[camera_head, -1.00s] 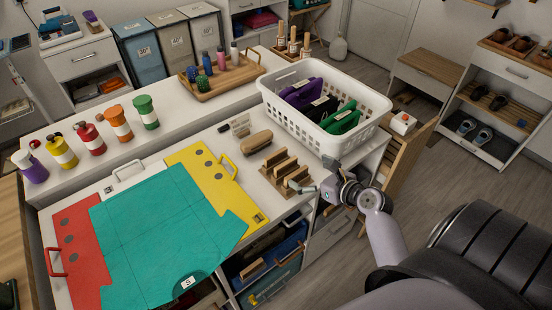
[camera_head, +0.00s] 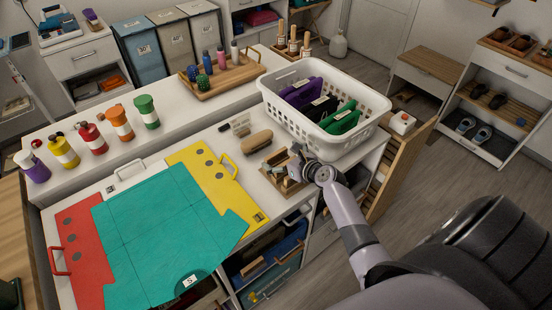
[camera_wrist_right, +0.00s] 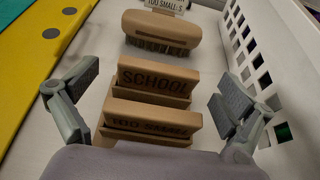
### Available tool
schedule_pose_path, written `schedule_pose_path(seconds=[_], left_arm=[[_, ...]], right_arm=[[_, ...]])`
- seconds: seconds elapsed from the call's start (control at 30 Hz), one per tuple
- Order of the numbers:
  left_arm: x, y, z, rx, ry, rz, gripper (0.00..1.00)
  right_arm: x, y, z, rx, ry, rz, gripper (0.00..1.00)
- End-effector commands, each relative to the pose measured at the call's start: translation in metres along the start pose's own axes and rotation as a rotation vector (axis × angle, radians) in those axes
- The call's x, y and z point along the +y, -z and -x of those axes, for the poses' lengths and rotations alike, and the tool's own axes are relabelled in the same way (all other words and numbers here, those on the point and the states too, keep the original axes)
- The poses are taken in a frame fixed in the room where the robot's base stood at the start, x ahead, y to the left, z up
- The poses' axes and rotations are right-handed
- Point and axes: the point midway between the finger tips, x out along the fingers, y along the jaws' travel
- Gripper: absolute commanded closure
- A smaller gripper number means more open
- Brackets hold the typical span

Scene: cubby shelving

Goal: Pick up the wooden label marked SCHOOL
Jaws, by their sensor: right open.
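The wooden label marked SCHOOL (camera_wrist_right: 155,80) stands upright in a wooden holder, in the middle of the right wrist view. A second wooden label reading TOO SMALL (camera_wrist_right: 150,121) stands in front of it, nearer my gripper. In the head view the labels' wooden holder (camera_head: 272,167) is partly hidden by my right gripper (camera_head: 296,168). My right gripper (camera_wrist_right: 153,105) is open, with one finger to the left of the labels and one to the right, apart from them. My left gripper is not in view.
A wooden brush (camera_wrist_right: 160,28) lies beyond the labels. A white basket (camera_head: 345,140) with purple, black and green pouches stands close on the right. A yellow board (camera_head: 197,158) and a teal folded sheet (camera_head: 160,230) lie to the left.

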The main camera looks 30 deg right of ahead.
Motion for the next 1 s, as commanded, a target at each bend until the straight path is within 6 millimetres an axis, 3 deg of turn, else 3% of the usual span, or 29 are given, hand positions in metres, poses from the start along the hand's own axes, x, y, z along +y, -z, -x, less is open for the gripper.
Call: schedule_pose_path(seconds=[0.33,1.0], left_arm=[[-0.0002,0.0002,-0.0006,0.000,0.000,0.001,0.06],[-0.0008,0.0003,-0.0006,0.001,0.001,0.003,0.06]], right_arm=[[-0.0004,0.0000,-0.0065,0.000,0.001,0.001,0.02],[-0.0002,0.0002,-0.0062,0.000,0.001,0.001,0.47]])
